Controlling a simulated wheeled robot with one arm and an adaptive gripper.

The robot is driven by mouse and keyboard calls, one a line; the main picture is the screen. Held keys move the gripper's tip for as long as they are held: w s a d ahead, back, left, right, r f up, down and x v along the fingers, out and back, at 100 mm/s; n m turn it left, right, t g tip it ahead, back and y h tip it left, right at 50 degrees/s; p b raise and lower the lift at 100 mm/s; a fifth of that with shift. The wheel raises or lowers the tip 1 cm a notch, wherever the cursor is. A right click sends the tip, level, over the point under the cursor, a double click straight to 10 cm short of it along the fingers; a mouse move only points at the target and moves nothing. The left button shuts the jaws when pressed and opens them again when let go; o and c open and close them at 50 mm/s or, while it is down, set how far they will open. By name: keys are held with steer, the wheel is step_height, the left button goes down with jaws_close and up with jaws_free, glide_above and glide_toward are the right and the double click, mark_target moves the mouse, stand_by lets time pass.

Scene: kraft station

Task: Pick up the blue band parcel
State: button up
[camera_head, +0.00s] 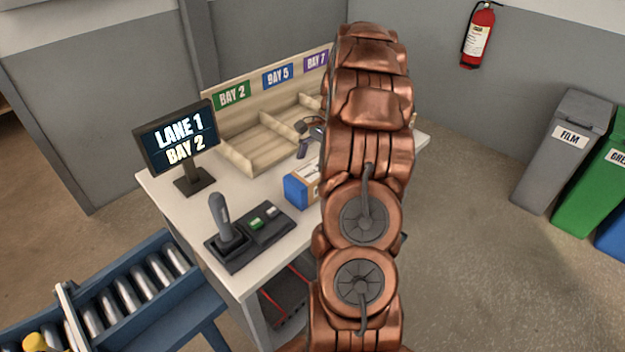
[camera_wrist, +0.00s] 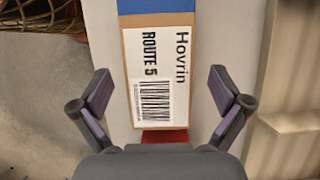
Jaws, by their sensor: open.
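The blue band parcel (camera_head: 297,191) is a cardboard box with a blue end, lying on the white worktable in the head view. My arm hides its right part. In the wrist view the parcel (camera_wrist: 131,60) shows its blue band at the top edge and a white label reading "Hovrin ROUTE 5" with a barcode. My gripper (camera_wrist: 159,90) is open and empty, with one finger on each side of the parcel and gaps between. In the head view the dark gripper (camera_head: 309,134) shows partly beside my arm, above the table behind the parcel.
A wooden sorting rack (camera_head: 236,158) with bay signs stands behind the parcel. A joystick panel (camera_head: 250,235) is at front left, a "LANE 1 BAY 2" screen (camera_head: 176,138) at left. In the wrist view, something red (camera_wrist: 165,136) shows below the label, partly hidden.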

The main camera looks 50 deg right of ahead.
mark_target(310, 181)
steer(key=shift+p+x, duration=1.1)
steer(key=shift+x, duration=1.45)
steer(key=shift+s, duration=0.1)
steer(key=c, duration=1.5)
